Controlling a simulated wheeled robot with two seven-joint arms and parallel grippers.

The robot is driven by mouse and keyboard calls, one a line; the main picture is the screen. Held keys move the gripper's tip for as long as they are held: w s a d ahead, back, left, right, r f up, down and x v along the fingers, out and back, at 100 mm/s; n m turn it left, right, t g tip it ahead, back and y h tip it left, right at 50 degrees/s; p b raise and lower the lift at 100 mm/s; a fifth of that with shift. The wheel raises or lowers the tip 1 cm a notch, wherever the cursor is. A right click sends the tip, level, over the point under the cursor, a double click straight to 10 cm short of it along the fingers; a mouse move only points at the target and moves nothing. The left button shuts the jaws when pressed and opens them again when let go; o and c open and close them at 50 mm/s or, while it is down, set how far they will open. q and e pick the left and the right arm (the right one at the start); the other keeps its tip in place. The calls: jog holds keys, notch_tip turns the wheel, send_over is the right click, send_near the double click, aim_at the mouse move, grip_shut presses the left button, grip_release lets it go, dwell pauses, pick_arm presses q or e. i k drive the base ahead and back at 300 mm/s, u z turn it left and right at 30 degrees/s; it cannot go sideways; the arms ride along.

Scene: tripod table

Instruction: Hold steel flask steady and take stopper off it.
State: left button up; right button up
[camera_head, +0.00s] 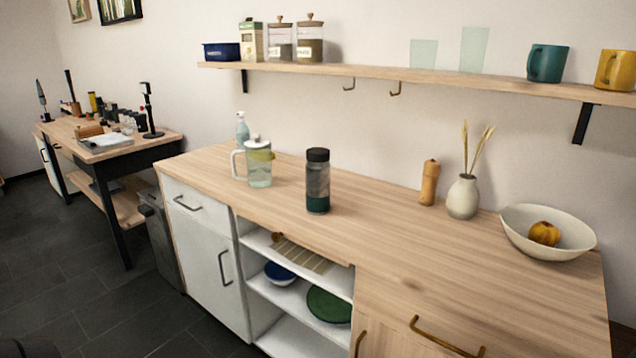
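A flask (317,186) stands upright on the wooden counter (380,240), left of its middle. Its body looks greyish, with a dark green lower part. A black stopper (318,155) sits on its top. Neither of my grippers shows in the head view, and nothing touches the flask.
A glass pitcher (259,168) with a pale lid and a small bottle (242,128) stand left of the flask. A wooden mill (429,183), a vase (463,197) and a bowl (570,240) are to the right. The counter in front of them is clear. A wall shelf (380,80) runs above.

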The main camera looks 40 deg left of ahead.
aim_at(317, 174)
jog(key=k, duration=1.3)
jog(key=u, duration=0.9)
jog(key=i, duration=0.7)
jog(key=u, duration=0.6)
jog(key=i, duration=1.05)
jog(key=z, duration=0.5)
